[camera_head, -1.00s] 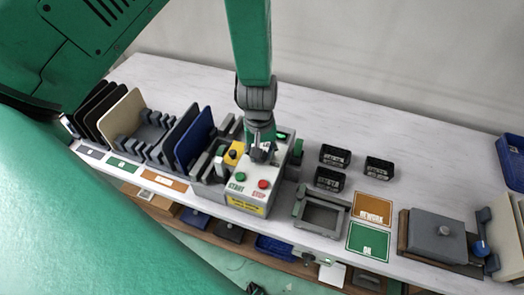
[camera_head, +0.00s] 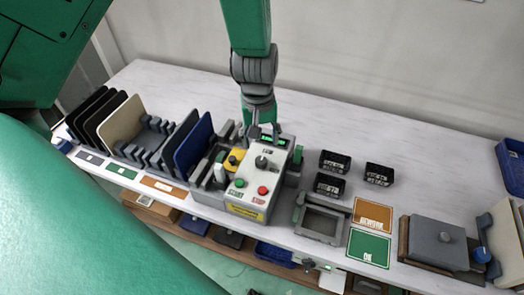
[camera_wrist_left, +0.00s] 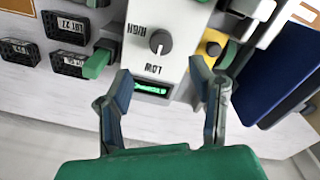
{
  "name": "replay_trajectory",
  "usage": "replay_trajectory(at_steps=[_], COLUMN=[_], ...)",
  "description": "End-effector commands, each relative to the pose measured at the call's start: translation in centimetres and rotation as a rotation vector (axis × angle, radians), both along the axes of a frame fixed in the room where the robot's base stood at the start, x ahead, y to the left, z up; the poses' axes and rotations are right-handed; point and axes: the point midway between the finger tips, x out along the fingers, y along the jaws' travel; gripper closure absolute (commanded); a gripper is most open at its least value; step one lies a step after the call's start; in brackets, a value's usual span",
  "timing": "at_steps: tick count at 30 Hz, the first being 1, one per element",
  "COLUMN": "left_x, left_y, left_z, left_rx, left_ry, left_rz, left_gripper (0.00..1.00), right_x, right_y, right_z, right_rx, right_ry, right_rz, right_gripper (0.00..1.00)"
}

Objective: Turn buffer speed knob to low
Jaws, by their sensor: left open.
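The buffer machine (camera_head: 240,192) is a light grey box with green START and red STOP buttons on its sloped top. Its dark round speed knob (camera_head: 261,162) stands uncovered in the upper part of that panel. In the left wrist view the knob (camera_wrist_left: 160,42) sits between HIGH and LOW labels, and a pale mark shows on its face, pointing toward the LOW side. My left gripper (camera_head: 262,130) is open and empty behind the knob. In the left wrist view its fingers (camera_wrist_left: 160,72) are spread either side of the lit green display, apart from the knob. My right gripper is out of view.
Panels stand in a rack (camera_head: 152,138) left of the machine. Several small black bins (camera_head: 335,162) and a grey frame (camera_head: 320,224) lie right of it. Green (camera_head: 369,250) and orange (camera_head: 373,214) mats lie further right. The back of the table is clear.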

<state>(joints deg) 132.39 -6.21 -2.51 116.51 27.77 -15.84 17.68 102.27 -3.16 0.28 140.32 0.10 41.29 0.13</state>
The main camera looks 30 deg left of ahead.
Motion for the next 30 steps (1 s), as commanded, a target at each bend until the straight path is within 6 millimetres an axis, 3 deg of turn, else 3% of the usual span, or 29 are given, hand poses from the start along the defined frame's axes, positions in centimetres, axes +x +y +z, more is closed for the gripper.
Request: replay_trajectory(at_steps=[3,9,30], left_x=[0.1,0.0,0.0], left_y=[0.1,0.1,0.1], left_z=[2.1,3.7,3.9], left_rx=[0.001,0.001,0.000], left_ry=[-0.002,0.001,0.001], left_rz=[0.000,0.001,0.001], left_gripper=[0.51,0.51,0.51], right_x=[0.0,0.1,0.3], right_y=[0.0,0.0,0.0], right_z=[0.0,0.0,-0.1], right_rx=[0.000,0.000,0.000], right_ry=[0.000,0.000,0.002], right_rz=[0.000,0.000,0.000], right_gripper=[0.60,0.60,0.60])
